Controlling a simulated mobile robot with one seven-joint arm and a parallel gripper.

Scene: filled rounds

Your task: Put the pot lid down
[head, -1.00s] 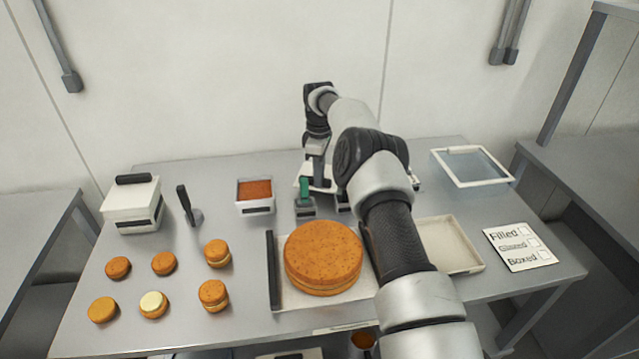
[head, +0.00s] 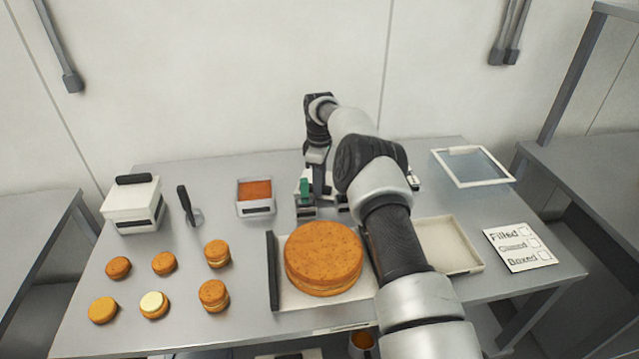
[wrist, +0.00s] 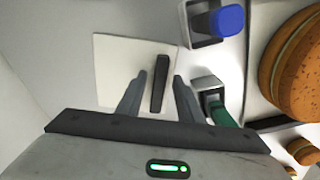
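The pot lid (wrist: 110,78) is a white square plate with a dark bar handle (wrist: 159,66), seen from above in the wrist view. It appears to lie flat on the table. My gripper (wrist: 160,76) is open over it, one finger on each side of the handle, with a visible gap on both sides. In the head view my arm hides most of the lid and the fingertips. A white pot (head: 243,208) with red-brown filling stands uncovered left of my gripper.
Green-handled (head: 305,188) and blue-handled (wrist: 228,20) tools stand in holders close to my gripper. A big filled cake (head: 323,255) sits in front. Several small rounds, a lidded white box (head: 133,210) and a spatula (head: 186,203) are left. An empty tray (head: 450,243), clear-paned frame (head: 472,183) and card (head: 519,248) are right.

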